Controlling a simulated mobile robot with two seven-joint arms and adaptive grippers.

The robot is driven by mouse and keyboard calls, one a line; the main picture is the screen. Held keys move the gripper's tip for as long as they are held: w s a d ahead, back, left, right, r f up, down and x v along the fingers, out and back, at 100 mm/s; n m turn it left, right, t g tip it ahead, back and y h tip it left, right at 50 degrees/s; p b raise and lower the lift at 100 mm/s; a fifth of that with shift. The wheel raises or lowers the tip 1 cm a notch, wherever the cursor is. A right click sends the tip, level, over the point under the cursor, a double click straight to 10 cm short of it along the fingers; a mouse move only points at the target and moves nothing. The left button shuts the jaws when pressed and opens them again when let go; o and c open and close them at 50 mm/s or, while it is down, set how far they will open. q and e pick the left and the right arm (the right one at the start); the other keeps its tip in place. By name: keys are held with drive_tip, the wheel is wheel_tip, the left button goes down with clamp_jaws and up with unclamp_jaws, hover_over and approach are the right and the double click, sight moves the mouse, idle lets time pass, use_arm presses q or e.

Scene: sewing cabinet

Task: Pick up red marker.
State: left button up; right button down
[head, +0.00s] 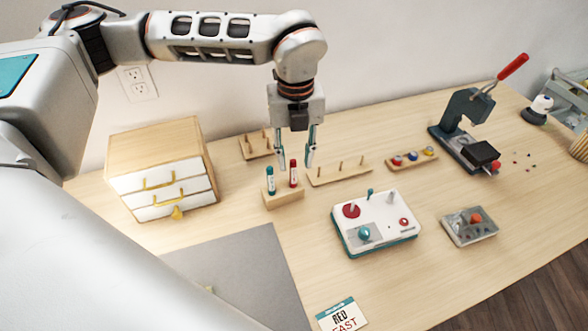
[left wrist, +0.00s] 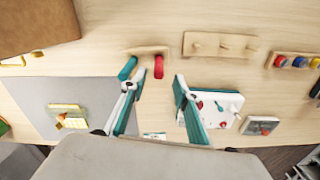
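The red marker (head: 293,174) stands upright in a small wooden holder (head: 284,199), to the right of a teal marker (head: 270,181). My left gripper (head: 297,160) points down over the holder, open and empty, with its fingers near the top of the red marker. In the left wrist view the red marker (left wrist: 158,67) shows just beyond the gap between the open fingers, nearer the left finger. The teal marker (left wrist: 127,68) is close to that left fingertip. I cannot tell whether they touch. My right gripper is not in view.
A small drawer cabinet (head: 160,150) stands left. Pegged wooden racks (head: 340,173) lie behind and right of the holder. A white control box (head: 376,226), a press (head: 460,130) and a grey box (head: 469,227) are farther right. A grey mat (head: 240,265) and a card (head: 341,314) lie in front.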

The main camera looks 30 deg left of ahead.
sight(293, 174)
use_arm(q)
drive_tip(key=shift+s+f, duration=0.1)
drive_tip(key=shift+f, duration=0.85)
drive_tip(key=f, duration=0.5)
drive_tip(key=shift+w+a+b, duration=0.3)
drive_tip(key=shift+w+a, duration=0.05)
drive_tip(key=shift+a, duration=0.05)
drive_tip(key=c, duration=0.9)
